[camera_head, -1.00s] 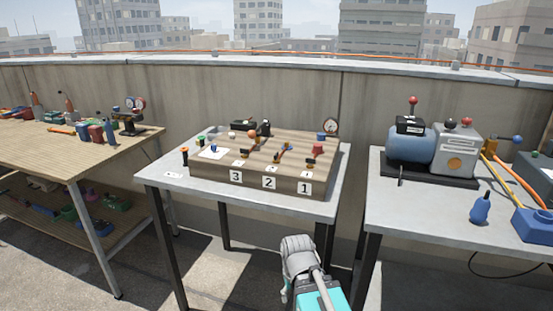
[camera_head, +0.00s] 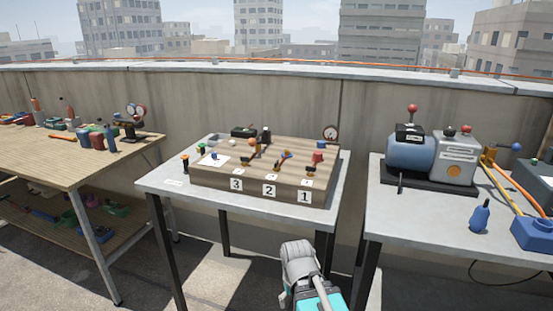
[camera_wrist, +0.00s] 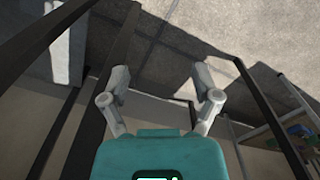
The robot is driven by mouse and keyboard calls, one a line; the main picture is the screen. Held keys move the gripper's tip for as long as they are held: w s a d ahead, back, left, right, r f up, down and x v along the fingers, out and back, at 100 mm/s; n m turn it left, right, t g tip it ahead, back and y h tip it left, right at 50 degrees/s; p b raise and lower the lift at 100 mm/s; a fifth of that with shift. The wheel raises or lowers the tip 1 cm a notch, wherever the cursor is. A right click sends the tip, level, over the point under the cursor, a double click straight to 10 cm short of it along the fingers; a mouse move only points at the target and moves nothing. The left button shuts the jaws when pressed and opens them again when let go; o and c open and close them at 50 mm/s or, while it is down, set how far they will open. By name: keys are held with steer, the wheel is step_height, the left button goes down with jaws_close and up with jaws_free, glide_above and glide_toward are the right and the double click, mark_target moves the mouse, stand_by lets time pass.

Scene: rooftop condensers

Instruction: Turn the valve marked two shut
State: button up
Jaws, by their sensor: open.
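A wooden valve board (camera_head: 208,178) lies on the middle grey table. Its front face bears the labels 3, 2 and 1 from left to right. The label 2 (camera_head: 270,190) is in the middle. In the head view my arm is low, in front of the table; the fingertips cannot be made out there.
The middle table (camera_head: 165,185) has a front edge and dark legs close to my arm. A right table (camera_head: 425,210) holds a blue and grey machine (camera_head: 410,152) and a blue bottle (camera_head: 480,214). A left wooden bench (camera_head: 50,160) holds several tools. A pressure gauge (camera_head: 330,133) stands behind the board.

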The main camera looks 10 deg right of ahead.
step_height(320, 180, up, 31)
steer(key=w+p, duration=0.2)
steer(key=p, duration=2.8)
step_height(320, 180, up, 16)
steer(key=n+p, duration=1.1)
steer(key=p, duration=0.5)
glide_above(276, 164)
steer(key=shift+w+d+f+n, duration=0.1)
steer(key=shift+w+n, duration=0.15)
steer(key=shift+w, duration=0.1)
steer(key=shift+w+d+f+n, duration=0.1)
steer(key=shift+w+n, duration=0.15)
steer(key=shift+w, duration=0.1)
steer(key=shift+f, duration=0.2)
step_height(276, 164, down, 13)
steer(key=b, duration=1.4)
steer(key=shift+f, duration=0.15)
